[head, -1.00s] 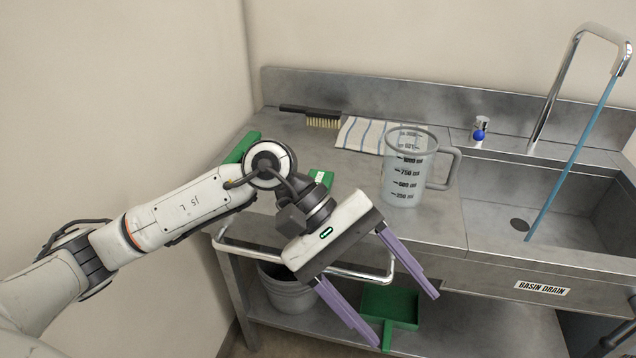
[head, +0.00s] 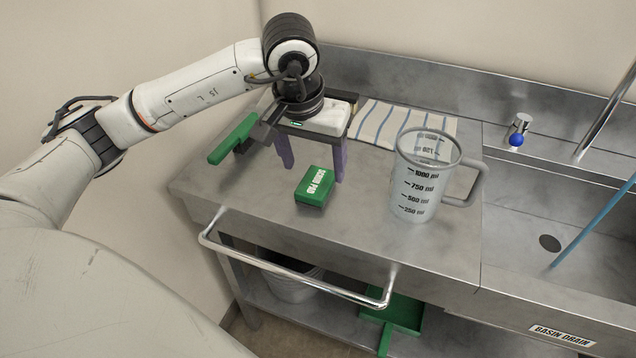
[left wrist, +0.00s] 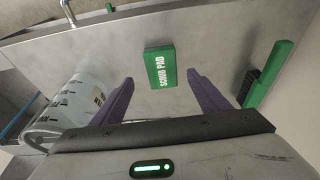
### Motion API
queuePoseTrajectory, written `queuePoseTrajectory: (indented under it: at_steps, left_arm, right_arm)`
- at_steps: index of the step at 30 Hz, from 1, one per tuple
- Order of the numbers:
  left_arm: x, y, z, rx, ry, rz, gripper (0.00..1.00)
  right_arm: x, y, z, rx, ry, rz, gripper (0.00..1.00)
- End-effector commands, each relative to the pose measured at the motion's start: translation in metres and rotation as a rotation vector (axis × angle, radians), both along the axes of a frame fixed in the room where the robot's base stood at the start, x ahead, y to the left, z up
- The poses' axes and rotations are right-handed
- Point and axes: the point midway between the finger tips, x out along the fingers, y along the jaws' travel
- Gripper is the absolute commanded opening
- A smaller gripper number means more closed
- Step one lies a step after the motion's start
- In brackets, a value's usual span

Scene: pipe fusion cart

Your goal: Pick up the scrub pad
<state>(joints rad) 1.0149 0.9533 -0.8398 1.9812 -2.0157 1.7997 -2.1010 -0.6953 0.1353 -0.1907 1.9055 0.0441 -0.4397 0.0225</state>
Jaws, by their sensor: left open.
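The scrub pad (head: 315,187) is a small green block with white lettering, lying flat on the steel counter. It also shows in the left wrist view (left wrist: 160,67), ahead of my fingertips and roughly midway between them. My left gripper (head: 312,169) is open and empty, pointing down over the counter just behind the pad in the head view, its purple fingers apart from the pad. The fingers also show in the left wrist view (left wrist: 158,82). My right gripper is not in view.
A clear measuring jug (head: 416,190) stands right of the pad. A green-handled brush (head: 234,140) lies to the left. A striped cloth (head: 405,122) lies behind. A metal rail (head: 290,268) runs along the front edge, and the sink basin (head: 560,220) is at right.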

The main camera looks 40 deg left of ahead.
Motion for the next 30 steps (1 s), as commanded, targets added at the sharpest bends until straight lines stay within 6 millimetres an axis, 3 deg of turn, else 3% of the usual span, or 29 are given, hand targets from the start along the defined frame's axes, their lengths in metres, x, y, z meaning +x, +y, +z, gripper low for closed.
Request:
queuePoseTrajectory:
  at_steps: [13,30]
  left_arm:
    - [0.016,0.008,-0.049,-0.002,0.001,-0.001,0.69]
    - [0.017,0.008,-0.054,-0.003,-0.002,-0.001,0.69]
  right_arm:
    - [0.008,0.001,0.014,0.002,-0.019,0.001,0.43]
    - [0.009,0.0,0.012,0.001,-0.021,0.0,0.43]
